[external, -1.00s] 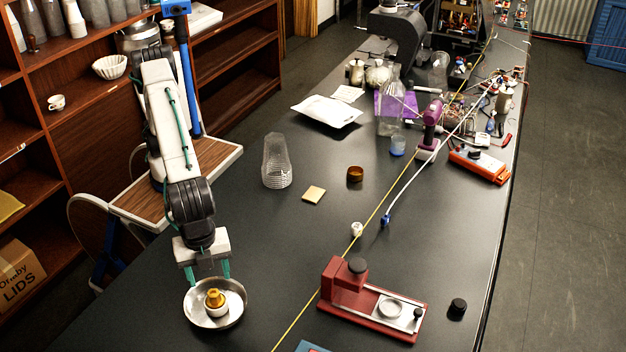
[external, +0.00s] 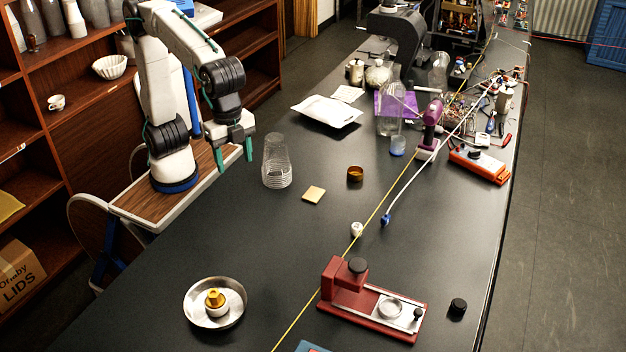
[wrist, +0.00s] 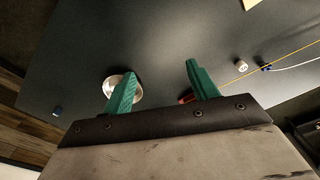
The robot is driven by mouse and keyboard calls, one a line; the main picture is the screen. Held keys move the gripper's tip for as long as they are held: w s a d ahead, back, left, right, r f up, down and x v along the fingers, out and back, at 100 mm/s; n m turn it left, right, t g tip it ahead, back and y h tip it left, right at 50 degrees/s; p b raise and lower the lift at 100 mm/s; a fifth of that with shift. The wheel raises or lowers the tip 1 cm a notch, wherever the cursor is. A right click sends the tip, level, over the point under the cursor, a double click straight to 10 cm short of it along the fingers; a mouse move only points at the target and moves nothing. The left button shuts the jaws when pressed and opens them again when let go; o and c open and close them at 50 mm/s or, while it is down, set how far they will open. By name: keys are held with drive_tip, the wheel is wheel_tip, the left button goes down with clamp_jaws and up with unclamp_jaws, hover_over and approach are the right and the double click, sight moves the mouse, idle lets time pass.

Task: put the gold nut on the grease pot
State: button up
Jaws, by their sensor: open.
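A gold nut (external: 214,298) sits on top of a small white pot (external: 217,310), which stands inside a shallow metal dish (external: 232,320) at the front of the black table. I cannot tell for sure whether this white pot is the grease pot. A small amber-brown jar (external: 355,174) stands apart mid-table. My gripper (external: 235,156) is open and empty, raised near the table's left edge, well behind the dish. In the wrist view, my gripper (wrist: 161,68) shows its green fingers spread, and the left one partly hides the dish (wrist: 115,82); the nut is not clear there.
A red device (external: 345,290) stands right of the dish, beyond a yellow cord (external: 300,315). The table between my gripper and the dish is clear.

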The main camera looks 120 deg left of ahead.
drive_tip(key=s+a+f+n, duration=0.1)
drive_tip(key=s+a+n, duration=0.2)
drive_tip(key=s+a, duration=0.95)
drive_tip(key=s+a+f+n, duration=0.1)
drive_tip(key=s+a+f, duration=0.2)
drive_tip(key=s, duration=0.3)
drive_tip(key=s+a+f+n, duration=0.1)
drive_tip(key=s+a+f, duration=0.3)
drive_tip(key=s, duration=0.3)
drive_tip(key=shift+f+t, duration=0.4)
drive_tip(key=shift+f, duration=0.25)
